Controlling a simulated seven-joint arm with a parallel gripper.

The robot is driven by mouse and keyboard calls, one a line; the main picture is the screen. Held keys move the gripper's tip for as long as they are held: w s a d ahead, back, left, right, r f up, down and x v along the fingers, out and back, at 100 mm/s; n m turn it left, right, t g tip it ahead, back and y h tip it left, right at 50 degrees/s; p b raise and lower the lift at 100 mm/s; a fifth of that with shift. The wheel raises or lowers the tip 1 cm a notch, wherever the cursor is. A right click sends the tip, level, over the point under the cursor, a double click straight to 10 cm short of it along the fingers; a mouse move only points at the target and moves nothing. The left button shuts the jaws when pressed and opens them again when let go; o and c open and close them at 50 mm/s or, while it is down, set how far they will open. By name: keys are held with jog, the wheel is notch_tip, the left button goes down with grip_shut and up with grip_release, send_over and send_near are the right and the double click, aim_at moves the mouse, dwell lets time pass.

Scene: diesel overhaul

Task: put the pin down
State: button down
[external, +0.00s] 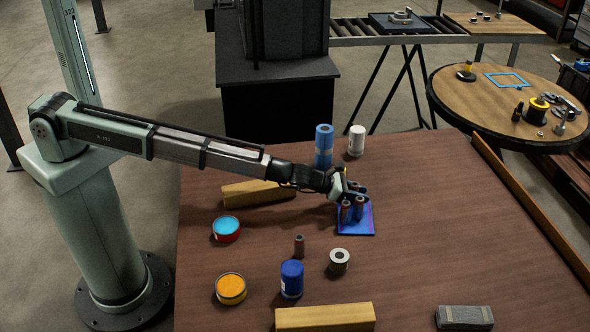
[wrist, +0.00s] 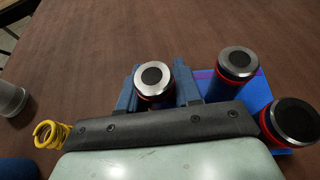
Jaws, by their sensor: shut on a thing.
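My gripper (external: 356,190) is at the back edge of a small blue tray (external: 369,225) on the brown table. In the wrist view its blue fingers (wrist: 156,90) are shut on a pin (wrist: 153,78), a dark-centred cylinder with a bright metal rim and a red band. Two similar pins stand upright on the tray, one in the middle (wrist: 237,63) and one at the right (wrist: 289,121). In the external view they look brown, at the left (external: 345,213) and right (external: 359,209). The held pin is mostly hidden there, and I cannot tell whether its bottom touches the tray.
Blue (external: 324,147) and white (external: 356,141) cylinders stand behind the tray.

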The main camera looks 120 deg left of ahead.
jog(key=shift+f, duration=0.2)
jog(key=c, duration=0.8)
grip_release()
jog(key=v, duration=1.2)
jog(key=shift+d, duration=0.1)
